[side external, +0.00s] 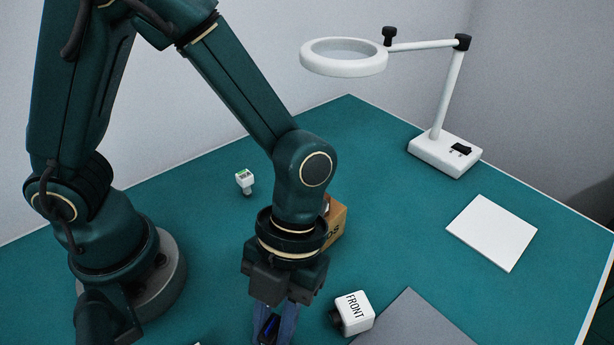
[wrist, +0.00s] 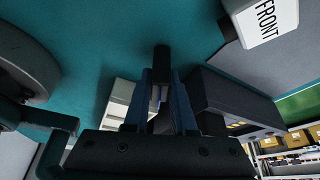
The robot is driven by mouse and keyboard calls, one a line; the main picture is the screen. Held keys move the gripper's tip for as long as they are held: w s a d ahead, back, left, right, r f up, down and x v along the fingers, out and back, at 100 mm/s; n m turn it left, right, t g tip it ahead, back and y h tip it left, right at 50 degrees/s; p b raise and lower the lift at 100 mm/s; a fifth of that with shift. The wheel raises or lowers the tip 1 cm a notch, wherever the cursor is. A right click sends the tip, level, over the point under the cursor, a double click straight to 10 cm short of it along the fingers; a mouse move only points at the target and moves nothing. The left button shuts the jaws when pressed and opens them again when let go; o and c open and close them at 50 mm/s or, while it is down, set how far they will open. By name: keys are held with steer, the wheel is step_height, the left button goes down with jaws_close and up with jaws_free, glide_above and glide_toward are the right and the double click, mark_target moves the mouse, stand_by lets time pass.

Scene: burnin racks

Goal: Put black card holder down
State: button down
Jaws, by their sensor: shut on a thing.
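My gripper (side external: 276,322) is at the bottom of the side view, low over the teal table, its blue fingers partly cut off by the frame edge. In the wrist view my gripper (wrist: 165,98) is shut on a narrow black piece, the black card holder (wrist: 162,58), which sticks out beyond the fingertips. Most of it is hidden by the fingers and gripper body. Whether it touches the table cannot be told.
A white block marked FRONT (side external: 354,311) stands right of the gripper, by a grey mat (side external: 418,322). A cardboard box (side external: 337,224) is behind the arm. A magnifier lamp (side external: 444,151) and white plate (side external: 491,232) are farther right. A dark box (wrist: 232,98) flanks the fingers.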

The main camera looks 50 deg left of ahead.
steer(key=shift+f, duration=0.15)
steer(key=c, duration=0.7)
jaws_free()
steer(key=shift+c, duration=0.2)
steer(key=v, duration=1.2)
steer(key=a+r+n+t+y, duration=0.1)
steer(key=a+n+t, duration=0.3)
steer(key=n, duration=1.1)
steer(key=a+r+n+t, duration=0.2)
steer(key=a+n+t, duration=0.3)
steer(key=a+n, duration=0.5)
steer(key=n, duration=0.6)
steer(key=shift+w+a+n+t+y, duration=0.3)
steer(key=shift+w+a+y, duration=0.05)
steer(key=shift+a+y, duration=0.05)
